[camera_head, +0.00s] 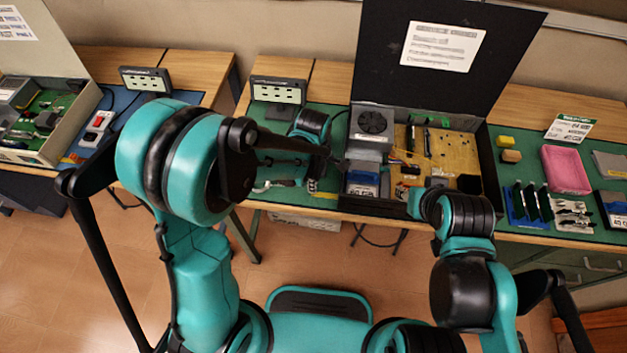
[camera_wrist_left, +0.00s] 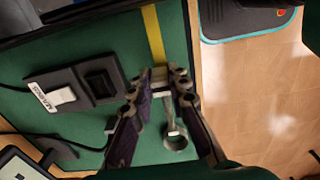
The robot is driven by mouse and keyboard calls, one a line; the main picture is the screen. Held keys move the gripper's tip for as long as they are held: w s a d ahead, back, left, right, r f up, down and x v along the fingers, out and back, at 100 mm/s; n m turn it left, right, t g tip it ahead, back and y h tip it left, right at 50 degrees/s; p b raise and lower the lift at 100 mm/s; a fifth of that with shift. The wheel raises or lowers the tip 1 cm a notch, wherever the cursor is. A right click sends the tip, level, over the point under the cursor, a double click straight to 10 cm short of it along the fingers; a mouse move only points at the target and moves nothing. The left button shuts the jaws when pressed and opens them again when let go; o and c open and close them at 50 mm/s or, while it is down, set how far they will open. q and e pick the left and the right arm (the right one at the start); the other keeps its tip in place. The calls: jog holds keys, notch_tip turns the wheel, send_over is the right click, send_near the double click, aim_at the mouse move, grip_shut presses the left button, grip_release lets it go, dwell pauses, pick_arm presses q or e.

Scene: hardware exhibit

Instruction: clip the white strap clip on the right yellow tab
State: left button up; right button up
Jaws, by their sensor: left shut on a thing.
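My left gripper (camera_head: 313,186) is low over the green mat, left of the open case. In the left wrist view its fingers (camera_wrist_left: 160,78) are shut on a small pale piece, which looks like the white strap clip (camera_wrist_left: 159,73). A grey, ring-ended piece (camera_wrist_left: 173,140) shows between the fingers. A yellow strip (camera_wrist_left: 154,35) lies on the mat just beyond the fingertips; the head view shows it too (camera_head: 326,195). I cannot tell whether the clip touches it. My right arm reaches the case's front edge; its jaws do not show clearly.
The open black case (camera_head: 487,172) holds a fan unit (camera_head: 371,124) and a yellow board (camera_head: 450,150). A pink tray (camera_head: 566,170) stands right. The table edge drops to a wooden floor.

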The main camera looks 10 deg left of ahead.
pick_arm(q)
jog(key=shift+f, duration=0.1)
jog(key=shift+f+b, duration=0.4)
jog(key=shift+b, duration=0.15)
jog(key=shift+f+b, duration=1)
jog(key=shift+f, duration=0.1)
dwell(0.9)
jog(key=o, duration=0.9)
jog(key=shift+c, duration=0.2)
jog(key=o, duration=0.3)
jog(key=shift+r+p, duration=0.5)
jog(key=shift+r, duration=0.25)
